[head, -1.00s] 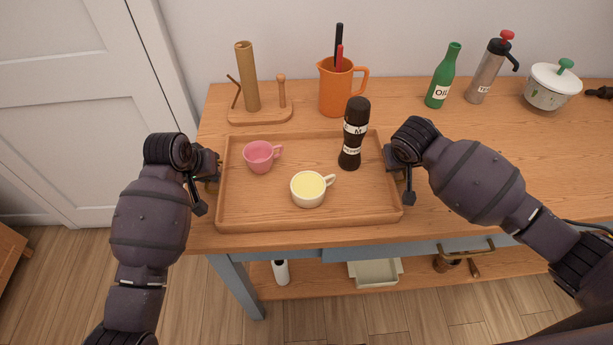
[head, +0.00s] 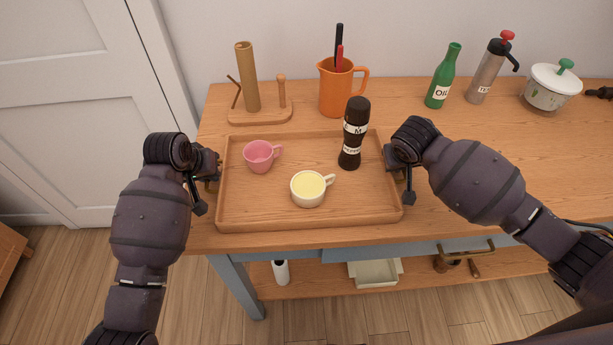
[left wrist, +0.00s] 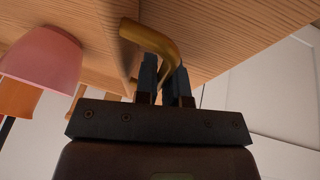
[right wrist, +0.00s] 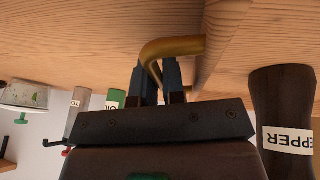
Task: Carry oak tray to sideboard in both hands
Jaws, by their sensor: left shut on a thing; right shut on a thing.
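The oak tray (head: 262,211) lies at the left part of the wooden-topped sideboard, apparently flat on it. On the tray are a pink cup (head: 259,157), a cream cup (head: 308,188) with yellow contents, and an upright dark pepper mill (head: 352,140). My left gripper (left wrist: 168,75) is shut on the brass handle (left wrist: 150,38) at the tray's left end. My right gripper (right wrist: 158,75) is shut on the brass handle (right wrist: 172,46) at the right end. In the head view my wrists largely hide both handles.
Behind the tray stand a wooden roll holder (head: 260,112) and an orange jug (head: 340,88) with utensils. A green oil bottle (head: 442,78), a grey flask (head: 487,72) and a white lidded pot (head: 550,87) stand at the back right.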

